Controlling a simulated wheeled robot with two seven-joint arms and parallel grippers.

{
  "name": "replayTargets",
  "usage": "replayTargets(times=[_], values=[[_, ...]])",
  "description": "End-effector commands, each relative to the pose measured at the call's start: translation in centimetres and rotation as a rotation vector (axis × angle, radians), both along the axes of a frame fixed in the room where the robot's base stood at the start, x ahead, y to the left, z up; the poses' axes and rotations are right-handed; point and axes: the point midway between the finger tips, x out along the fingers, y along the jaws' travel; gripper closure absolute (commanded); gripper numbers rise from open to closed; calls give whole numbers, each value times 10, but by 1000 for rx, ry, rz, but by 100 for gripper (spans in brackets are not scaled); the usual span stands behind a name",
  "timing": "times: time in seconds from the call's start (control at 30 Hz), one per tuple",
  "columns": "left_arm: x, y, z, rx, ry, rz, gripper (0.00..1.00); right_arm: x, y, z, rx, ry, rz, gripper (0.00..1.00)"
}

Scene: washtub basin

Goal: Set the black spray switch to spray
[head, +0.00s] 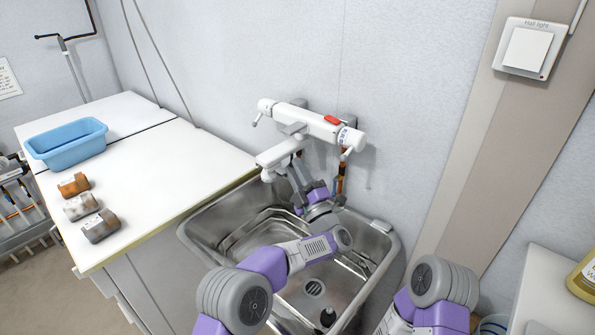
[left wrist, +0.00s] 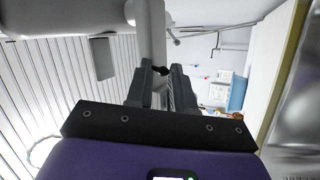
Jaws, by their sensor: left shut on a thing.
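The white tap unit (head: 310,122) is on the wall above the sink, with its spout head (head: 268,174) over the basin's back left. My left gripper (head: 294,174) reaches up from the basin to the spout's underside. In the left wrist view, my left gripper (left wrist: 162,78) is shut on a small black piece, the black spray switch (left wrist: 160,70), under the grey spout body (left wrist: 150,35). The fingers hide most of the switch, and I cannot tell its setting. My right arm shows at lower right, but its gripper is out of view.
The steel sink (head: 210,245) lies below, with a small dark object (head: 327,317) near its front. A white counter (head: 150,165) at left bears a blue tub (head: 68,146) and several small cylinders. A light switch (head: 526,48) is on the wall at upper right.

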Motion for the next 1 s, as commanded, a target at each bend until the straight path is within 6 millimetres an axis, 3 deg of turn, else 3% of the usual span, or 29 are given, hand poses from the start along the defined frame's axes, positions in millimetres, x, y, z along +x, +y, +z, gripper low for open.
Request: replayTargets(times=[0.33, 0.73, 0.77, 0.8, 0.9, 1.0], values=[[-9, 9, 9, 228, 229, -1, 100, 0, 0, 17, 0, 0, 0, 38], [-10, 9, 7, 264, 263, -2, 100, 0, 0, 18, 0, 0, 0, 38], [-10, 9, 7, 264, 263, -2, 77, 0, 0, 18, 0, 0, 0, 38], [-10, 9, 7, 264, 263, -2, 71, 0, 0, 18, 0, 0, 0, 38], [-10, 9, 7, 264, 262, -1, 55, 0, 0, 18, 0, 0, 0, 38], [-10, 10, 7, 264, 262, -1, 55, 0, 0, 18, 0, 0, 0, 38]])
